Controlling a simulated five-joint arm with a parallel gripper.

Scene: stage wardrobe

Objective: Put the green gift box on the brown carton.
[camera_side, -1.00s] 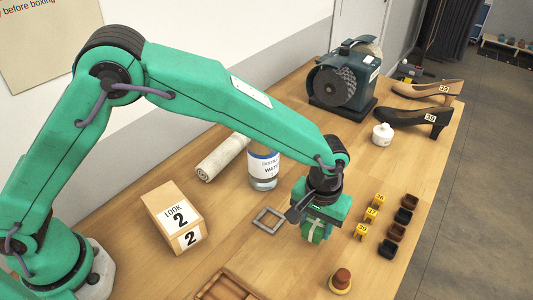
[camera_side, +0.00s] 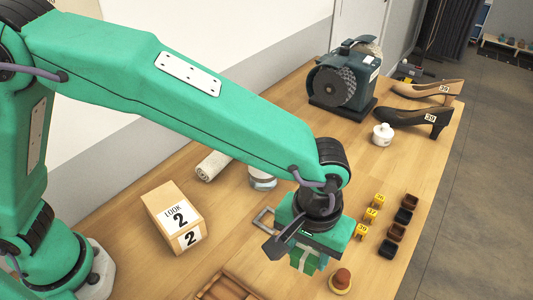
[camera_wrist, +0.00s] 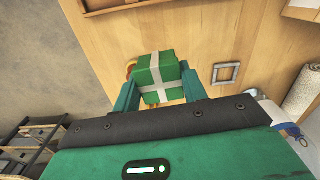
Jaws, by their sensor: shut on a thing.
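The green gift box (camera_wrist: 157,72) with a pale ribbon cross is between my gripper's fingers (camera_wrist: 160,88) in the wrist view. My gripper (camera_side: 303,268) is shut on it. In the side view the green gift box (camera_side: 304,258) shows only partly below the jaws, and it appears to be held above the table. The brown carton (camera_side: 173,217), with white labels reading "LOOK 2", stands on the table to the left of my gripper, apart from it.
A grey square frame (camera_side: 264,218) lies just left of my gripper, partly hidden. A wooden tray (camera_side: 228,286) is at the front. Small blocks and a brown-topped object (camera_side: 341,281) lie right.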

